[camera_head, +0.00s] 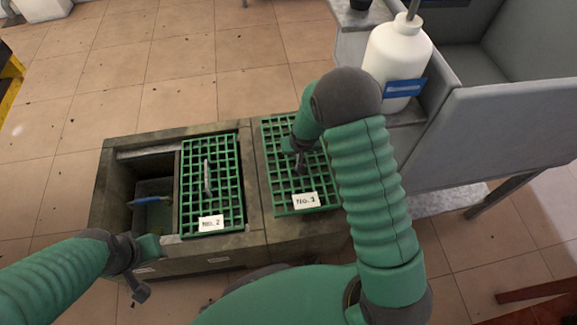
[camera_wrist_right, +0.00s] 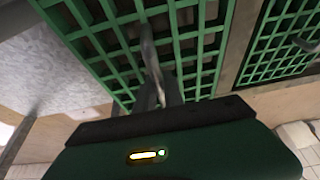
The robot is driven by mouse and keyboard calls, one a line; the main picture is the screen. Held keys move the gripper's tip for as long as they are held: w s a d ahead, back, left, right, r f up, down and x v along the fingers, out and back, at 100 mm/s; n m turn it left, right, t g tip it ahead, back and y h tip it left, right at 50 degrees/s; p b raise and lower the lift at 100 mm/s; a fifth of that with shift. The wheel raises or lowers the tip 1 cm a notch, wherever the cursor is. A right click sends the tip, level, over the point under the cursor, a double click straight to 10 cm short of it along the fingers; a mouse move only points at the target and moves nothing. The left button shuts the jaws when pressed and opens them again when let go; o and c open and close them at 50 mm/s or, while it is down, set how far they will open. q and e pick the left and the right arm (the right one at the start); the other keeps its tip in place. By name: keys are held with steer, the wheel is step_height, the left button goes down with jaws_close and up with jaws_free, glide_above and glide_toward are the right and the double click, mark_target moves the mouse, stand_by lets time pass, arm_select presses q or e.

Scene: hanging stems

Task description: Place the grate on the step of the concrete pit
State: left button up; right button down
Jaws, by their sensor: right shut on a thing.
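A green grate labelled what looks like No. 1 (camera_head: 275,190) lies flat on or just above the right part of the concrete pit (camera_head: 250,238); any gap beneath it is hard to judge. My right gripper (camera_head: 300,165) is over its middle, shut on the grate's grey handle, which also shows in the right wrist view (camera_wrist_right: 148,45). A second green grate, labelled No. 2 (camera_head: 228,170), with an upright grey handle, covers the pit's middle part. The pit's left part is uncovered. My left gripper (camera_head: 138,290) hangs in front of the pit, empty, its jaws unclear.
A container with a blue-handled tool (camera_head: 148,200) sits inside the uncovered left part. A white bottle (camera_head: 396,60) and a grey sink unit (camera_head: 480,120) stand close at the right. The tiled floor behind the pit is mostly clear.

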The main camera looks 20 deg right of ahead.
step_height(320, 180, down, 4)
steer(key=b, duration=0.3)
steer(key=shift+w+r, duration=0.15)
steer(key=shift+r, duration=0.3)
steer(key=c, duration=1.5)
jaws_free()
steer(key=shift+f, duration=0.1)
steer(key=shift+o, duration=0.2)
steer(key=p+v, duration=0.6)
steer(key=v, duration=0.6)
steer(key=shift+f, duration=0.1)
steer(key=s+a+r+n, duration=0.1)
steer(key=s+a+r, duration=0.1)
steer(key=s, duration=0.3)
steer(key=s+a+r+n+g, duration=0.1)
steer(key=s+a+r, duration=0.1)
steer(key=s+r, duration=0.2)
steer(key=s+a+r+n+y, duration=0.1)
steer(key=s+a+r, duration=0.1)
steer(key=s, duration=0.5)
steer(key=shift+s+r+g, duration=0.3)
steer(key=shift+s+r, duration=0.1)
steer(key=shift+r, duration=0.4)
steer(key=shift+a, duration=0.1)
